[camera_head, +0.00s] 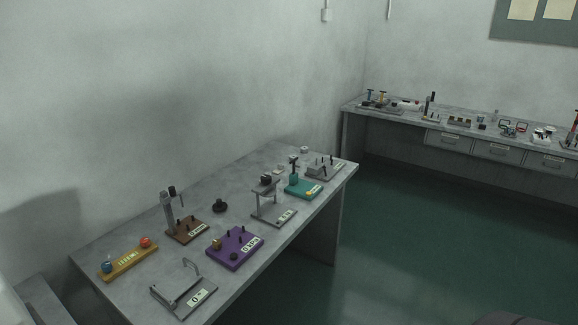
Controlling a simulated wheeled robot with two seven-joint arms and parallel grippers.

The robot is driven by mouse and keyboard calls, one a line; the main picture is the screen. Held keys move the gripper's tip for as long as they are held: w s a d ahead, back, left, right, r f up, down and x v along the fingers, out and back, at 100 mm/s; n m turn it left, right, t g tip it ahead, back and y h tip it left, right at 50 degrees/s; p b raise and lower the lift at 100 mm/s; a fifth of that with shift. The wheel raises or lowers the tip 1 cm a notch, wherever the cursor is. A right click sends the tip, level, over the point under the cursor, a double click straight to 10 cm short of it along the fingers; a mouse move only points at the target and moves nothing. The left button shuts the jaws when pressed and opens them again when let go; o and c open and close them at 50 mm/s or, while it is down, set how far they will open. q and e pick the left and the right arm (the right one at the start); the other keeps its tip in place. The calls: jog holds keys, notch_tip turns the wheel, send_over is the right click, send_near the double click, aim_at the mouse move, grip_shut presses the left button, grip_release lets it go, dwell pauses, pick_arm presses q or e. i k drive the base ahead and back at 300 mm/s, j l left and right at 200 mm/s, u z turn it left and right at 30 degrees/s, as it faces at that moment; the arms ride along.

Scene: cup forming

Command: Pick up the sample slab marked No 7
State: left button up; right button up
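Several small slab-like bases with white labels stand on the near grey table (130,247). They include a brown slab (182,238) with a post, a purple slab (228,261) with pegs and a grey plate (170,304) with a bent rod. Farther back are a grey stand (268,219), a teal slab (304,192) and a grey slab (327,173). The labels are too small to read surely, so I cannot tell which one, if any, is marked No 7. Neither of my grippers is in view.
A yellow bar (130,262) with a blue and a red ball lies at the table's left end. A second bench (400,115) with several small devices runs along the far wall. The green floor (400,240) between is clear.

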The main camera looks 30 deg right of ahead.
aim_at(281, 167)
jog(key=l+z, duration=0.1)
jog(key=l, duration=0.3)
jog(key=i+l+z, duration=0.1)
jog(key=l, duration=0.25)
jog(key=i+l+z, duration=0.1)
jog(key=l, duration=0.3)
jog(key=i+l+z, duration=0.1)
jog(key=l, duration=0.25)
